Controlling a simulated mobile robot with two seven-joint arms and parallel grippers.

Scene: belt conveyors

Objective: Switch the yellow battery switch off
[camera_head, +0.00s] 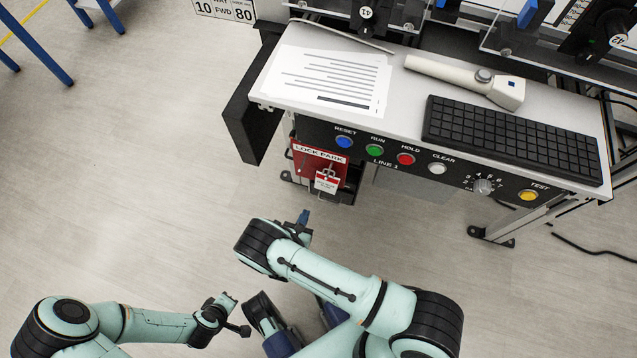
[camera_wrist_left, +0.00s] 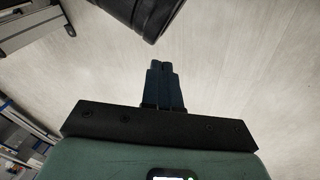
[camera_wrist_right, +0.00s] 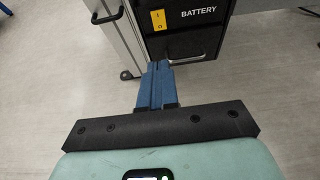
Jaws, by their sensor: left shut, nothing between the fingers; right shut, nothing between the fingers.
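The yellow battery switch (camera_wrist_right: 158,20) is in the right wrist view, near the top edge, on a dark panel to the left of the word BATTERY. It has an upper and a lower mark; I cannot tell which side is pressed. My right gripper (camera_wrist_right: 155,66) is shut and empty, its blue fingertips below the switch in the picture and apart from it. In the head view my right gripper (camera_head: 304,215) is below the console's front, and the switch is hidden there. My left gripper (camera_wrist_left: 163,66) is shut and empty over bare floor.
The console (camera_head: 400,170) has a row of coloured buttons and a knob. A keyboard (camera_head: 510,135), a scanner (camera_head: 465,78) and a paper sheet (camera_head: 328,78) lie on top.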

